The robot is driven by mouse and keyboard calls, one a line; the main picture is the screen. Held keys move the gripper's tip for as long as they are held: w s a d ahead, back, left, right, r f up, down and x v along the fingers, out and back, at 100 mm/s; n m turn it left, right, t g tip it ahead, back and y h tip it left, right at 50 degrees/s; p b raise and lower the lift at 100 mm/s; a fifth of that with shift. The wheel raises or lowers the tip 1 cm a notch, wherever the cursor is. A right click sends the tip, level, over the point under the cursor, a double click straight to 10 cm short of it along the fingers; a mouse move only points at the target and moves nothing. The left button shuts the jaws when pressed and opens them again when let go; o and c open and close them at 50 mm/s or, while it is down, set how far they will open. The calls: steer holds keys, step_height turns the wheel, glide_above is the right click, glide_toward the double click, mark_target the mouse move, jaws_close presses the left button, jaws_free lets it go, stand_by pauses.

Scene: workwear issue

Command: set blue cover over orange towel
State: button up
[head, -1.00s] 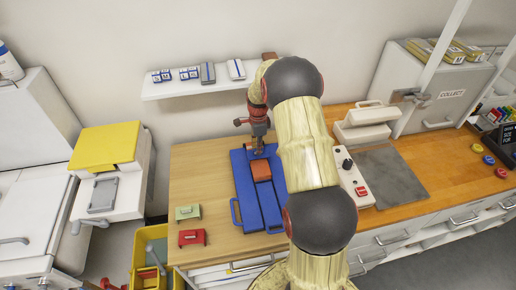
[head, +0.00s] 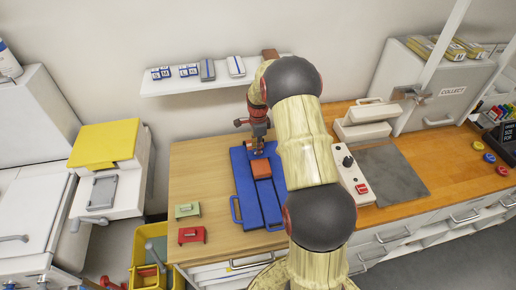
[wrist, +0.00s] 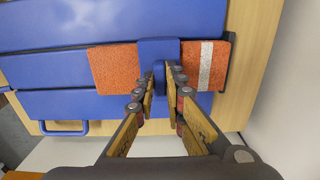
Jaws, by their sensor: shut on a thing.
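The orange towel (wrist: 115,68) lies flat along the blue folding board (wrist: 100,20), with a pale stripe across its right end in the wrist view. A narrow blue cover piece (wrist: 158,50) lies across the middle of the towel, leaving orange showing on both sides. My gripper (wrist: 160,75) is shut on the near part of this blue piece. In the head view my gripper (head: 257,150) is at the far end of the board, just beyond the visible orange towel patch (head: 262,170). My arm hides part of the board's right side there.
A green block (head: 187,210) and a red block (head: 192,235) sit left of the board. A white control box (head: 350,175) and a grey plate (head: 392,172) are to the right. A wall shelf (head: 210,82) hangs behind. Bare wood (head: 200,165) lies left of the board.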

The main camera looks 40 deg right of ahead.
steer(key=o, duration=0.9)
steer(key=shift+c, duration=0.2)
steer(key=shift+o, duration=0.2)
steer(key=o, duration=0.3)
steer(key=shift+o, duration=0.2)
steer(key=shift+r, duration=0.1)
steer(key=shift+r+p, duration=2.15)
steer(key=shift+r, duration=1.3)
